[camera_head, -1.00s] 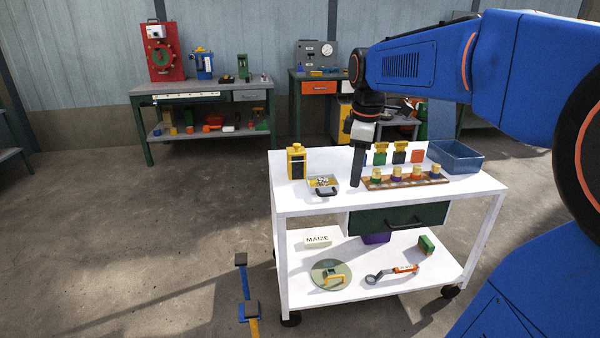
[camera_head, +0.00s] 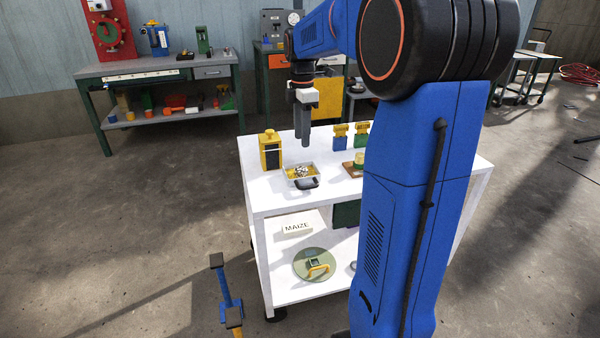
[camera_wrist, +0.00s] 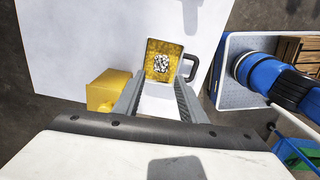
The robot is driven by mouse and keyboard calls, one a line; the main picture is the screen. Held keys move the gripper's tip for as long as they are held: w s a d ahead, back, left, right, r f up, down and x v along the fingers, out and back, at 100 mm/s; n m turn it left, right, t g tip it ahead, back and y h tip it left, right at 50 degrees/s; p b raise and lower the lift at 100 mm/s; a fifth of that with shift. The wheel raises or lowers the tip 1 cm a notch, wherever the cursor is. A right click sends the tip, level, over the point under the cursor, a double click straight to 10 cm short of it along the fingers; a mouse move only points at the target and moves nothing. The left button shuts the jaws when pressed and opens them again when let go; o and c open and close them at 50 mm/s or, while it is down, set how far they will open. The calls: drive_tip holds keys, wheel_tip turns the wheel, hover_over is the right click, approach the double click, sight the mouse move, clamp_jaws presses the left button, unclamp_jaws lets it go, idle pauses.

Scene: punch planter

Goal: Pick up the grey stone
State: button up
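A small pale tray (camera_head: 302,178) with a dark handle sits on the white cart top near its left side. It holds yellow grains with a patch of white and dark bits, also seen in the wrist view in the tray (camera_wrist: 178,50). I cannot pick out a single grey stone; the patch of bits (camera_wrist: 161,64) is too small to tell apart. My gripper (camera_head: 303,143) points down above the tray. In the wrist view my gripper (camera_wrist: 161,84) has its two grey fingers apart, with the tray seen between and beyond them.
A yellow and black box (camera_head: 270,150) stands just left of the tray, close to my left finger in the wrist view. Yellow-topped blocks (camera_head: 340,137) and a brown rack (camera_head: 351,169) are to the right. The front left of the cart top (camera_head: 262,200) is clear.

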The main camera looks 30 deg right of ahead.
hover_over(301, 167)
drive_tip(key=f, duration=0.6)
drive_tip(key=shift+d+f, duration=0.2)
drive_tip(key=shift+f, duration=0.05)
drive_tip(key=shift+s+a+f, duration=0.1)
drive_tip(key=shift+f, duration=1.2)
drive_tip(key=shift+s+a+f, duration=0.1)
drive_tip(key=shift+f, duration=1.2)
drive_tip(key=shift+w, duration=0.1)
drive_tip(key=c, duration=0.9)
